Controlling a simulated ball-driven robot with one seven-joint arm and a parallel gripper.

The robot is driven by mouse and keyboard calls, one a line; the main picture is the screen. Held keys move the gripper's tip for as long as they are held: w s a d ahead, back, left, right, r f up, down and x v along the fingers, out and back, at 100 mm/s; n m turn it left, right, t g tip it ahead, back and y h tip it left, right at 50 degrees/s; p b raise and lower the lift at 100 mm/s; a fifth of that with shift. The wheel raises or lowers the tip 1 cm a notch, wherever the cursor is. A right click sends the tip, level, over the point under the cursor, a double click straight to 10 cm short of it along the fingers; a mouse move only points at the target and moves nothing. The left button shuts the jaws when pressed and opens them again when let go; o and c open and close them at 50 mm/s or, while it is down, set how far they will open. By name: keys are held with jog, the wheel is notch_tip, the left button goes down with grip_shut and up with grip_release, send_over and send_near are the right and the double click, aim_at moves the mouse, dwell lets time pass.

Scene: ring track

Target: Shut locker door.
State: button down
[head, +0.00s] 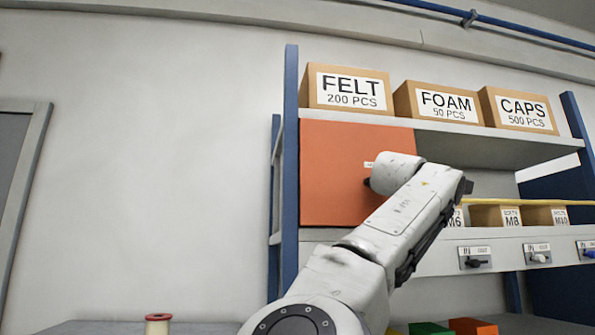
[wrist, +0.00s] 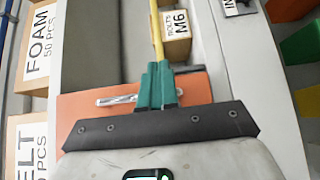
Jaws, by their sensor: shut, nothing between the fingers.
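The orange locker door (head: 332,175) fills the left bay of the shelf unit, under the top shelf. It looks about flush with the shelf front, but I cannot tell if it is fully shut. A small pale label shows beside my wrist, which covers the door's right part. In the wrist view the orange door (wrist: 85,107) lies behind my gripper, with a silver bar handle (wrist: 115,100) left of the fingers. My gripper (wrist: 157,68) has teal fingers held together, empty, in front of the door; I cannot tell if they touch it. The fingers are hidden in the head view.
Cartons labelled FELT (head: 347,89), FOAM (head: 436,103) and CAPS (head: 518,111) stand on the top shelf. Small bins (head: 497,216) and a yellow rod (head: 530,202) are to the right. A spool (head: 158,323) stands on the lower surface. Blue uprights (head: 290,190) frame the unit.

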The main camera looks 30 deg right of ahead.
jog(key=b+v, duration=0.2)
jog(key=v, duration=0.8)
jog(key=shift+a+b, duration=0.2)
jog(key=shift+b, duration=0.2)
